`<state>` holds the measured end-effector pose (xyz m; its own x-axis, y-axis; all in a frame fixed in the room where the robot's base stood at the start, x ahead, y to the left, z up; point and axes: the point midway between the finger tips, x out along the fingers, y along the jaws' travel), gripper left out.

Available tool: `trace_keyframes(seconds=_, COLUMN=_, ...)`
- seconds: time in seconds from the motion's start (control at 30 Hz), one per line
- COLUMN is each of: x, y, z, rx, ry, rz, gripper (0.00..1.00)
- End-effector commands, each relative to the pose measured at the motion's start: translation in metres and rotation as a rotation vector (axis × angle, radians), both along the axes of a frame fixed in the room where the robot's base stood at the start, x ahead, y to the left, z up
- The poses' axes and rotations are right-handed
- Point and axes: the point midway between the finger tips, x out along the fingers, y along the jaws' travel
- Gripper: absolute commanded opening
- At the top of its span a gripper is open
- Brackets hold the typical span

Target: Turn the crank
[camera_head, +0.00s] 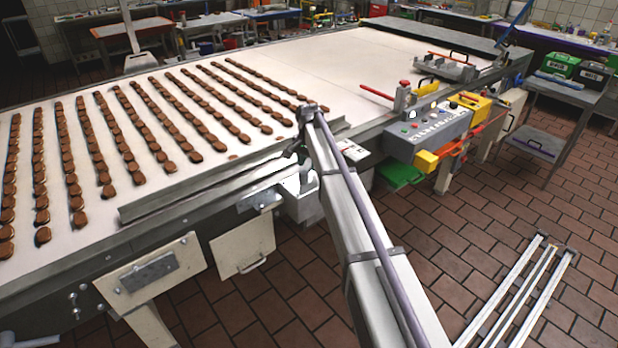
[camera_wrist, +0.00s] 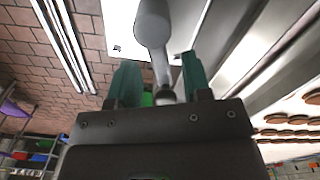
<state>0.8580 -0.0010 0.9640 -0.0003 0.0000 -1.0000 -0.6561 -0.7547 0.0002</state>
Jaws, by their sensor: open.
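The crank (camera_wrist: 153,25) shows in the wrist view as a smooth grey, rounded arm with a thinner shaft running down between my fingers. My gripper (camera_wrist: 160,78) has two green fingers, which stand open on either side of that shaft. A gap shows beside each finger, and I cannot tell how deep the shaft sits between them. In the head view, my arm reaches to the near side of the conveyor table and hides my gripper and most of the crank area.
The long conveyor table (camera_head: 330,75) carries several rows of brown cookies (camera_head: 140,115) at left. A metal rail (camera_head: 210,185) runs along its near edge. A grey control box (camera_head: 428,130) with yellow and red parts stands right of my arm. Tiled floor (camera_head: 500,195) is open at right.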

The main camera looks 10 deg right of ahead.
Motion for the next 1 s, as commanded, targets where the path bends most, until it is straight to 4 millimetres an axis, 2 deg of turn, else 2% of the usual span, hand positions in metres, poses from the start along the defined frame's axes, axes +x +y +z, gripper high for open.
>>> trace_keyframes(seconds=0.03, x=0.0000, y=0.0000, z=-0.0105, rx=0.000, ry=0.000, rz=0.000, gripper=0.45)
trace_keyframes(seconds=0.3, x=0.0000, y=0.0000, z=-0.0078, rx=0.000, ry=0.000, rz=0.000, gripper=0.45)
trace_keyframes(seconds=0.77, x=-0.0001, y=0.0000, z=-0.0079, rx=0.000, ry=0.000, rz=0.000, gripper=0.01)
trace_keyframes(seconds=1.0, x=-0.0001, y=0.0000, z=-0.0080, rx=0.000, ry=0.000, rz=0.001, gripper=0.00)
